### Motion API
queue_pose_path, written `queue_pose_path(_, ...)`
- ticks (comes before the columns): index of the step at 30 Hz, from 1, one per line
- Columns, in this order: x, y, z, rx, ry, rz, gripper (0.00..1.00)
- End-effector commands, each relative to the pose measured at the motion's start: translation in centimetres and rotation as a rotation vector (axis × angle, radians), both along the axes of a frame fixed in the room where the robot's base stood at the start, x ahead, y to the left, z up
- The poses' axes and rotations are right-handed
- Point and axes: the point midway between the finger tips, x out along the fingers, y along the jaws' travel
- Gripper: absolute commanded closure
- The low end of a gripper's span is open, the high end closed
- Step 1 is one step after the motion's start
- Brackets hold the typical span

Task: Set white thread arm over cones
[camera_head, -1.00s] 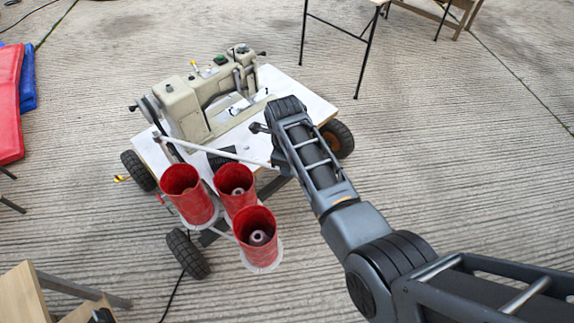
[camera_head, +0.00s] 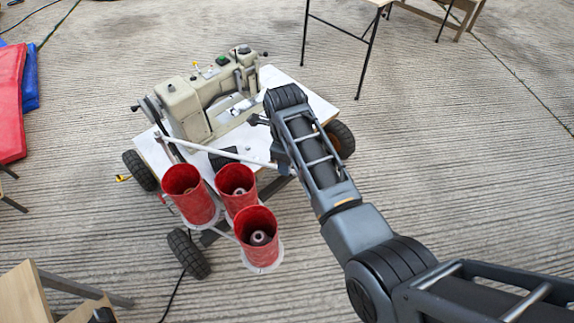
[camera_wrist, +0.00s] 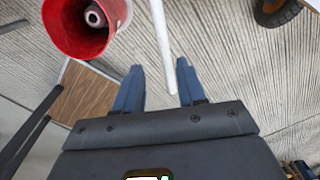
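The white thread arm (camera_head: 215,151) is a thin rod. It runs from a post at the left of the sewing machine table to the right, behind the red cones, ending beside my wrist. Three red cones, left (camera_head: 190,194), middle (camera_head: 236,188) and front (camera_head: 257,234), stand on white round bases at the table's near side. In the wrist view the thread arm (camera_wrist: 160,40) reaches down between the two fingers of my gripper (camera_wrist: 158,78), which are apart, with gaps beside the rod. One red cone (camera_wrist: 72,38) shows upper left there.
The beige sewing machine (camera_head: 185,108) stands on a white wheeled table (camera_head: 300,88) behind the thread arm. A black-legged table (camera_head: 340,33) is at the back. Red mats (camera_head: 10,100) lie at left. A wooden piece (camera_head: 22,298) is front left.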

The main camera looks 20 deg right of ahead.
Motion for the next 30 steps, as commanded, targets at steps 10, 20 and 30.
queue_pose_path(10,-0.3,0.3,3.9,0.001,0.001,0.002,0.6)
queue_pose_path(20,-0.3,0.3,4.0,0.0,0.002,0.002,0.6)
queue_pose_path(30,-0.3,0.3,4.0,0.0,0.002,0.001,0.6)
